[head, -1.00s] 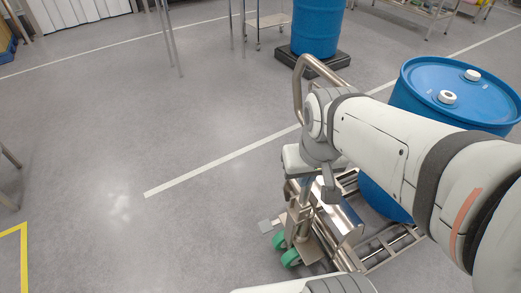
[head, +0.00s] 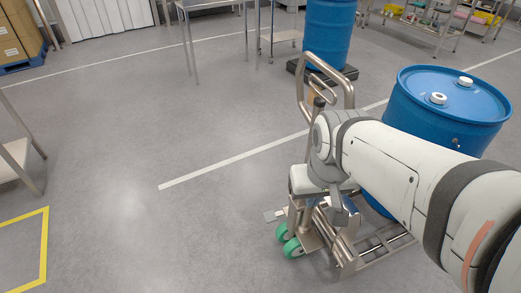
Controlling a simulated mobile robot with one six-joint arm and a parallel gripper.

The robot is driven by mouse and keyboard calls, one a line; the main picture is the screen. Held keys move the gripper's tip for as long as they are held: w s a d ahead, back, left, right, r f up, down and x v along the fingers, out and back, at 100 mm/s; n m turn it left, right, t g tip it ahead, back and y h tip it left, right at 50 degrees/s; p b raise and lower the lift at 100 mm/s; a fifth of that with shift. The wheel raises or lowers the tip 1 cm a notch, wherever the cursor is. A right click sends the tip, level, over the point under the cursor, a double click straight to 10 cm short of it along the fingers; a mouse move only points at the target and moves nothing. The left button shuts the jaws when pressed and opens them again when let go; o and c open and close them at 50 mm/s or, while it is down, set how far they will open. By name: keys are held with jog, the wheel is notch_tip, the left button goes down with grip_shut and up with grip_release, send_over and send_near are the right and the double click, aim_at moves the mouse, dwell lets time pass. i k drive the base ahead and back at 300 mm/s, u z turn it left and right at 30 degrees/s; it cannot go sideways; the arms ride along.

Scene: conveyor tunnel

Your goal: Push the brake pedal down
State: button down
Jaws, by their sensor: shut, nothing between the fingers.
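A steel drum trolley (head: 345,248) stands at the lower middle of the head view, with a tall curved handle and green wheels. A small flat grey plate (head: 274,214) sticks out on its left side just above the wheels; it looks like the brake pedal. I cannot tell whether it is up or down. My arm reaches in from the right across the trolley. My gripper (head: 339,218) seems to be the narrow grey end hanging below the wrist, shut and empty. It is right of the plate and apart from it in the picture. Its fingertips are hard to make out.
A blue drum (head: 455,95) stands at the trolley's right, partly behind my arm. Another blue drum (head: 328,35) stands on a dark base behind. A steel table (head: 15,155) is at the left edge. The floor left of the trolley is clear.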

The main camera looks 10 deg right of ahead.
aim_at(269, 217)
jog(key=u, duration=0.1)
jog(key=i, duration=0.9)
jog(key=z, duration=0.05)
